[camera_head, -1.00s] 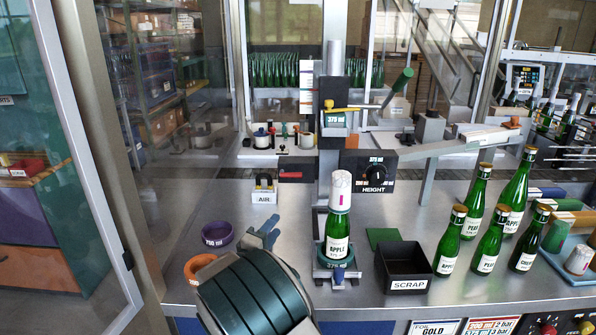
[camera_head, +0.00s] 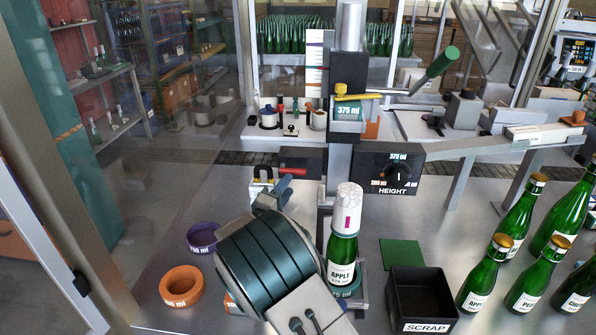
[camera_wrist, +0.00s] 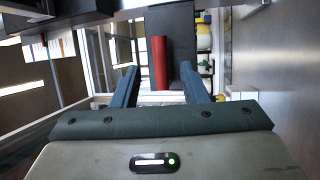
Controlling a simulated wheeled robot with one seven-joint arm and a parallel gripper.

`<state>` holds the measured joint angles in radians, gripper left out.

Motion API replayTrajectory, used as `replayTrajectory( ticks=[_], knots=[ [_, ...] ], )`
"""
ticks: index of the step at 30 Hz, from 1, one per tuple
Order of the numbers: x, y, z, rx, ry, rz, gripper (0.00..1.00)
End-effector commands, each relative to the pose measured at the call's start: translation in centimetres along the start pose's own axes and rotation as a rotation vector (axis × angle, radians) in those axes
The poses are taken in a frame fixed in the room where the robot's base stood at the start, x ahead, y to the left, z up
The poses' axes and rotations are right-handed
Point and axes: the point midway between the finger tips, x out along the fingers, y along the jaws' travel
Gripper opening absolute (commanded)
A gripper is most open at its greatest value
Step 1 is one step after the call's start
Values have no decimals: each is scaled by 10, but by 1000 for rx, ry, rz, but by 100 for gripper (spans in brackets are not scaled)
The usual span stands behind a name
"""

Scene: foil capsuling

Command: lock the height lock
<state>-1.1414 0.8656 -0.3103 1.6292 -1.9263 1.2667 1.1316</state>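The red lever handle (camera_head: 293,171), which looks like the height lock, lies roughly level on a dark block beside the column, left of the HEIGHT dial (camera_head: 398,175). In the wrist view the red handle (camera_wrist: 160,62) stands between my blue fingers, with a gap on both sides. My gripper (camera_wrist: 158,78) is open. In the head view my gripper (camera_head: 277,188) is just below and left of the handle, and my wrist hides part of the bench. I cannot tell whether a finger touches the handle.
A green APPLE bottle (camera_head: 342,255) with a white cap sleeve stands right beside my wrist, under the column. A black SCRAP box (camera_head: 421,299), a green pad (camera_head: 401,253) and several green bottles are to the right. Purple (camera_head: 203,237) and orange (camera_head: 181,286) rings lie left.

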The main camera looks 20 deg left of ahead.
Motion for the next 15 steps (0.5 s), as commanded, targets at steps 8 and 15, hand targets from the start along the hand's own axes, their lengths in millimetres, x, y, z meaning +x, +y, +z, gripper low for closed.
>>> replayTrajectory(
  ticks=[8,15],
  knots=[
    [45,3,1,-1,-2,1,40],
    [60,0,1,-2,-1,-1,40]
  ],
)
